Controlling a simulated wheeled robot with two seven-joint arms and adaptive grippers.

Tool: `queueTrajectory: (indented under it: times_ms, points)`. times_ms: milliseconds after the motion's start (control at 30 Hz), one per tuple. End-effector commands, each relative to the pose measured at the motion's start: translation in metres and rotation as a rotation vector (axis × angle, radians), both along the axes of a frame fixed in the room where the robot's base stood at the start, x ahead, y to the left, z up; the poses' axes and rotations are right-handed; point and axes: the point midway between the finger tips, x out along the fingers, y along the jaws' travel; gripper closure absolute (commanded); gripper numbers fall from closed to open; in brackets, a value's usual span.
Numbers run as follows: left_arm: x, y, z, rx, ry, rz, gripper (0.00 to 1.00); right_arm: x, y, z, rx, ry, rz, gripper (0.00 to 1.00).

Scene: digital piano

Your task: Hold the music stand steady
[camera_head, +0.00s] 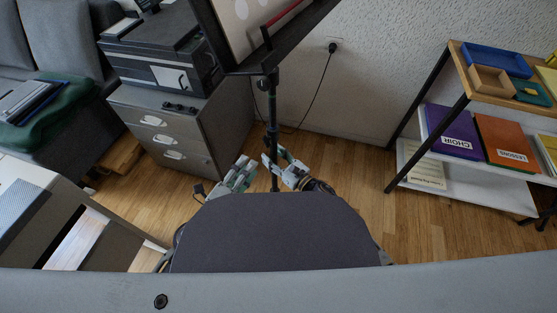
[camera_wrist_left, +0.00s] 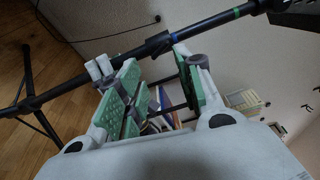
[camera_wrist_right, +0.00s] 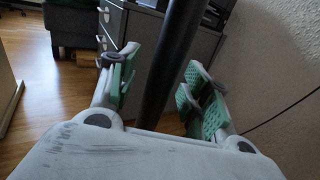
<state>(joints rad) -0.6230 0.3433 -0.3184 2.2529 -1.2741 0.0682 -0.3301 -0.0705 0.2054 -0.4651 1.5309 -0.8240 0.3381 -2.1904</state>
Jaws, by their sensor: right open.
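The black music stand has a slanted desk (camera_head: 228,38) holding pale sheets at the top of the head view and an upright post (camera_head: 271,105) below it. My right gripper (camera_head: 272,166) is at the lower post. In the right wrist view the post (camera_wrist_right: 172,65) stands between its two open fingers (camera_wrist_right: 160,85), with gaps on both sides. My left gripper (camera_head: 245,172) is left of the post. In the left wrist view its fingers (camera_wrist_left: 152,82) are apart, and the post (camera_wrist_left: 140,53) crosses by their tips. I cannot tell whether they touch it.
A grey drawer cabinet (camera_head: 172,135) with a printer (camera_head: 160,60) stands left of the stand. A shelf (camera_head: 465,185) with folders and trays is at the right. A cable (camera_head: 318,88) hangs from the wall socket. My grippers have open floor (camera_head: 340,165) to their right.

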Motion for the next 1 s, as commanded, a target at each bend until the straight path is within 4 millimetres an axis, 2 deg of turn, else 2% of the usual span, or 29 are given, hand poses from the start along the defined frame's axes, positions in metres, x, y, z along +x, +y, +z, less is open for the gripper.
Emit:
queueTrajectory:
  times_ms: [467, 800, 833, 1000]
  points:
    - [0.0, 0.0, 0.0, 0.0, 0.0, 0.0, 0.64, 0.0044, 0.0036, 0.0002, -0.001, -0.001, 0.0, 0.53]
    - [0.0, 0.0, 0.0, 0.0, 0.0, 0.0, 0.64, 0.0043, 0.0036, 0.0002, -0.001, -0.001, 0.0, 0.97]
    - [0.0, 0.0, 0.0, 0.0, 0.0, 0.0, 0.64, 0.0043, 0.0036, 0.0002, -0.001, -0.001, 0.0, 1.0]
    - [0.0, 0.0, 0.0, 0.0, 0.0, 0.0, 0.64, 0.0042, 0.0035, 0.0002, -0.001, -0.001, 0.0, 1.0]
